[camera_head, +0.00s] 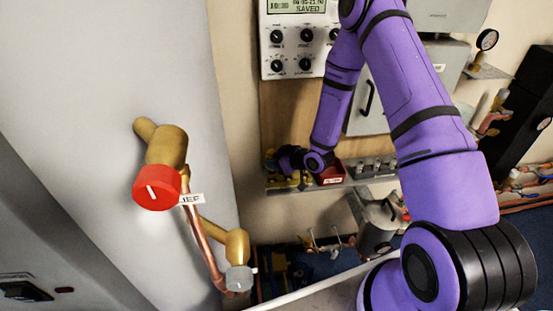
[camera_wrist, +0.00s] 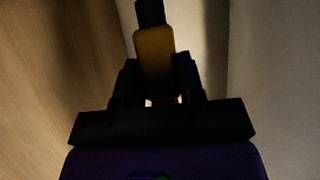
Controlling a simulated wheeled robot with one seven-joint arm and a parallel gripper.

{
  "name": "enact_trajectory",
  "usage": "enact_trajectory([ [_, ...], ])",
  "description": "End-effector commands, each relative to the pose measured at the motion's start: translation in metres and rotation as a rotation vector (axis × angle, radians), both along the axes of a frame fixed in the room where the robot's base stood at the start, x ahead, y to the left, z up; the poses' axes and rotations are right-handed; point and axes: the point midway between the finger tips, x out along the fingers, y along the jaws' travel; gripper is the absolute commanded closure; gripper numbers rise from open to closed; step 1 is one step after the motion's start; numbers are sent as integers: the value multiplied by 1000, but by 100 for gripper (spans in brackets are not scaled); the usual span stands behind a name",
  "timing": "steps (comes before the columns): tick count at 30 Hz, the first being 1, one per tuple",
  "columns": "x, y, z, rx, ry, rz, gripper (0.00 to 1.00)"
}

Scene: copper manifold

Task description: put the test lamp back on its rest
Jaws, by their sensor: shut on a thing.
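My gripper (camera_wrist: 157,78) is shut on a yellow-brown block-like body with a black end, which I take to be the test lamp (camera_wrist: 154,48). The wrist view is dark, and the lamp's lower part is hidden between the fingers. In the head view my gripper (camera_head: 284,160) is small and dark, at the left end of a grey shelf (camera_head: 345,180), near brass-coloured pieces. The lamp cannot be told apart there. I cannot make out its rest, or whether the lamp touches anything.
A red tray (camera_head: 329,174) and several small grey fittings (camera_head: 375,168) stand on the shelf right of my gripper. A white panel with a red-knobbed brass valve (camera_head: 157,189) and copper pipe fills the left. A metal pot (camera_head: 378,226) stands below the shelf.

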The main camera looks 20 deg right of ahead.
Motion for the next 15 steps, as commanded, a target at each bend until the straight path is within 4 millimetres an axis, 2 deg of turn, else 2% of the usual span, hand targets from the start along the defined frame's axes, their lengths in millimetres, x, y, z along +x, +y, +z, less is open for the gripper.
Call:
enact_trajectory([
  [11,0,0,-23,0,0,-1,91],
  [15,0,0,-23,1,-1,-2,91],
])
